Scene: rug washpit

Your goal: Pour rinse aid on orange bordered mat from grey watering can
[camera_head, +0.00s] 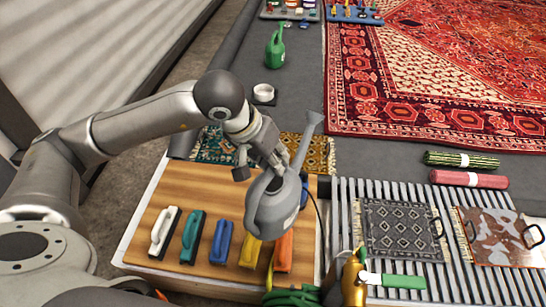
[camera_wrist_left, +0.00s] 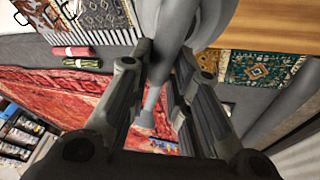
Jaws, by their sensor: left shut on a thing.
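My left gripper (camera_head: 272,160) is shut on the grey watering can (camera_head: 272,208) and holds it up over the right part of the wooden board. The can's long spout points up and to the right in the head view. In the left wrist view the fingers (camera_wrist_left: 165,85) close around the grey can (camera_wrist_left: 178,22). A small mat with orange-gold edges (camera_head: 320,157) lies just beyond the board, partly hidden by the spout and gripper. No liquid shows coming from the spout. My right gripper is not in view.
Several brushes, one of them blue (camera_head: 221,241), lie on the wooden board (camera_head: 185,180). A teal mat (camera_head: 213,150) lies left of the orange-edged one. A green watering can (camera_head: 275,48) and white bowl (camera_head: 263,91) stand behind. A slatted rack (camera_head: 345,210) holds further mats at right.

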